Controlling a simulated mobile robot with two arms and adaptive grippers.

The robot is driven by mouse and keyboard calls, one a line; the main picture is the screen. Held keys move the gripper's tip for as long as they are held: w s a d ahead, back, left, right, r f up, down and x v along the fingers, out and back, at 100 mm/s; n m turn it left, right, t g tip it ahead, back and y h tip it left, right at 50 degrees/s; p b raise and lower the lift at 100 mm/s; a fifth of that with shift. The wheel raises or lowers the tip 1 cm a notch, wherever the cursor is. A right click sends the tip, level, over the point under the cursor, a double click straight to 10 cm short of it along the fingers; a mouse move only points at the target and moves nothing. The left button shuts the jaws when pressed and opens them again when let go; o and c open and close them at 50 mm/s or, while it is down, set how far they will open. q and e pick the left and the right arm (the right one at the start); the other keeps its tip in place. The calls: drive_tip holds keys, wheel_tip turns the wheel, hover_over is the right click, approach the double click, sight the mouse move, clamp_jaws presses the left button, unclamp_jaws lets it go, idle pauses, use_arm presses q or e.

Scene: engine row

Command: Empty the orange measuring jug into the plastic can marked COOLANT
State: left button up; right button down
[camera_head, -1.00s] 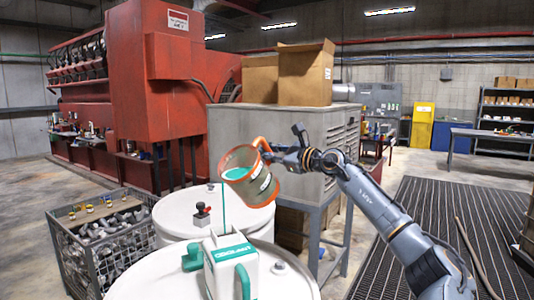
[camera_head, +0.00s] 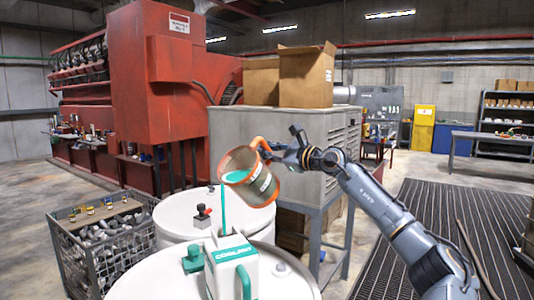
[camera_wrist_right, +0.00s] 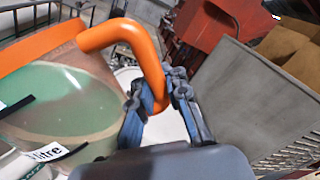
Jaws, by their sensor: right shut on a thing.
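The orange measuring jug (camera_head: 250,177) hangs tilted to the left in the head view, with green liquid at its lip. A green stream (camera_head: 223,218) falls from the lip to the top of the white plastic can marked COOLANT (camera_head: 234,270). The can's mouth is too small to make out clearly. My right gripper (camera_head: 275,151) is shut on the jug's orange handle. In the right wrist view the fingers (camera_wrist_right: 160,105) close around the handle (camera_wrist_right: 135,40), and green liquid (camera_wrist_right: 60,95) shows inside the jug. My left gripper is not in view.
The can stands on a white drum (camera_head: 140,284), with another white drum (camera_head: 172,213) behind it. A wire crate of metal parts (camera_head: 108,240) stands at the left. A grey cabinet (camera_head: 245,135) with cardboard boxes (camera_head: 305,77) rises behind the jug.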

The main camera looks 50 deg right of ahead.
sight(253, 155)
drive_tip(key=shift+a+r+n, duration=0.5)
drive_tip(key=shift+r+n, duration=0.05)
drive_tip(key=shift+n, duration=0.45)
idle(0.9)
drive_tip(key=shift+a+r+n+b, duration=0.15)
drive_tip(key=shift+a+n+b, duration=0.4)
drive_tip(key=shift+n+b, duration=0.2)
idle(0.8)
drive_tip(key=shift+s+a+n+b, duration=0.1)
drive_tip(key=shift+a+n+b, duration=0.35)
drive_tip(key=shift+a+n, duration=0.3)
idle(0.9)
drive_tip(key=shift+a+f+n+b, duration=0.25)
drive_tip(key=shift+a+n+b, duration=0.7)
drive_tip(key=shift+a+n, duration=0.25)
idle(1.7)
